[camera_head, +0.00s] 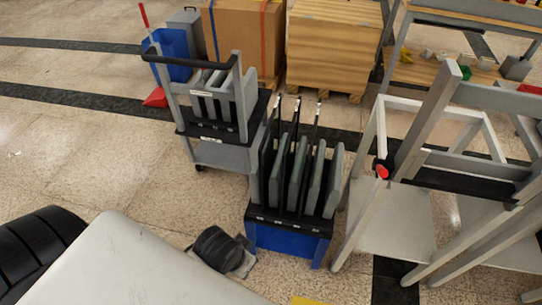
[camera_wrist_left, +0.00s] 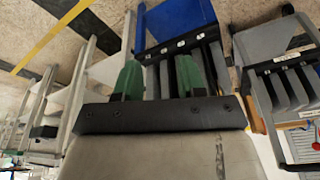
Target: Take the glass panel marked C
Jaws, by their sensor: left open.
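A rack with a blue base (camera_head: 288,240) stands in the middle of the head view. It holds several upright grey and greenish slabs (camera_head: 295,180) side by side, with thin dark uprights rising between them. Small white labels (camera_head: 287,221) run along its black front ledge, too small to read, so I cannot tell which panel is C. The blue rack base (camera_wrist_left: 180,18) also shows in the left wrist view, with the slots below it. My left gripper (camera_wrist_left: 160,80) is open, its two green fingers spread in front of the rack slots, with nothing visibly gripped. My right gripper is not in view.
A grey cart (camera_head: 215,152) with a black handle and slotted slabs stands behind left of the rack. A pale frame stand (camera_head: 395,225) with a red knob (camera_head: 381,172) is close on the right. Wooden crates (camera_head: 335,50) stand behind. Speckled floor (camera_head: 100,150) is open at left.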

